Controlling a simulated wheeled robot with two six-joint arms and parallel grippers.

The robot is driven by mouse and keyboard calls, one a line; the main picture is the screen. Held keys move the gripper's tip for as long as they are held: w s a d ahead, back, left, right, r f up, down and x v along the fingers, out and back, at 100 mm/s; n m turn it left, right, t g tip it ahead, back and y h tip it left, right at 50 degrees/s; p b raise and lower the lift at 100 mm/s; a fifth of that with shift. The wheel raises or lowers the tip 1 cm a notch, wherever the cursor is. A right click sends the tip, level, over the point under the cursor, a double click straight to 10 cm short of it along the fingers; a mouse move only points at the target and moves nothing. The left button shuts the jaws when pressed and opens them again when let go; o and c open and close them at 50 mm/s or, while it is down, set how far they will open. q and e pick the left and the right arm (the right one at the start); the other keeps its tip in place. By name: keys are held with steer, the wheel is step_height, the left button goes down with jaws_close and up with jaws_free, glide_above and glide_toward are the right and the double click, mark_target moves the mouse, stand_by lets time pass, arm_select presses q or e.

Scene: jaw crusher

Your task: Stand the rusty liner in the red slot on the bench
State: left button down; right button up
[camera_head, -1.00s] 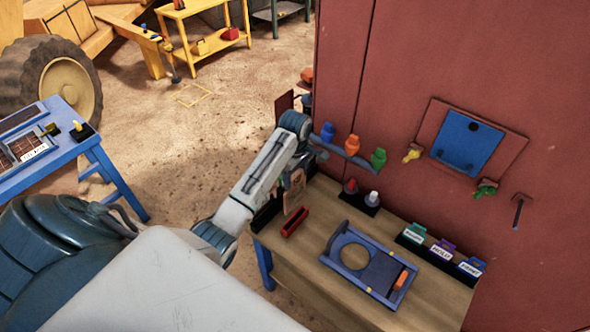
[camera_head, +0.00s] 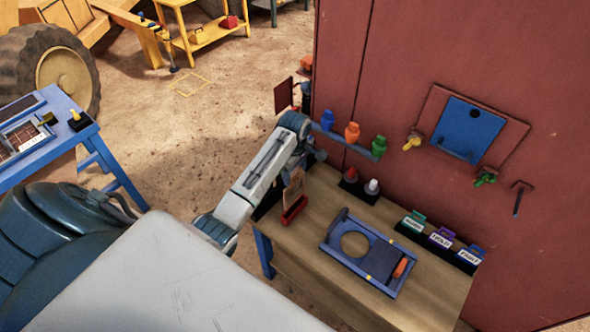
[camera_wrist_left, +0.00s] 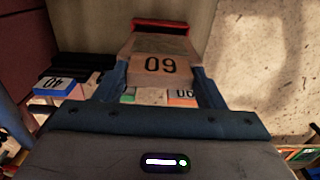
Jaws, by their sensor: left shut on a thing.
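The rusty liner (camera_head: 293,189), a tan-brown plate, is upright in my left gripper (camera_head: 298,170) at the bench's left end. In the left wrist view the liner (camera_wrist_left: 155,66) shows dark digits and sits between the two blue fingers of the gripper (camera_wrist_left: 157,80), which are shut on it. The red slot (camera_head: 294,210) is on the bench right by the liner's lower end. In the wrist view the slot (camera_wrist_left: 166,25) shows just beyond the liner's far end. I cannot tell if the liner touches or has entered it. My right gripper is out of view.
The wooden bench (camera_head: 325,200) also carries a blue frame (camera_head: 335,255) with a round hole, red and white knobs and labelled cards in black holders. A rail with coloured bottles (camera_head: 352,132) hangs on the red wall just right of my arm. Bench front left is clear.

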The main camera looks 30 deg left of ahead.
mark_target(295, 187)
arm_select(q)
steer(key=shift+f+b, duration=0.3)
steer(key=shift+f, duration=2.05)
steer(key=shift+f+b, duration=1)
steer(key=shift+f, duration=0.95)
steer(key=shift+c, duration=2.1)
jaws_free()
steer(key=shift+o, duration=0.9)
steer(key=shift+s, duration=0.1)
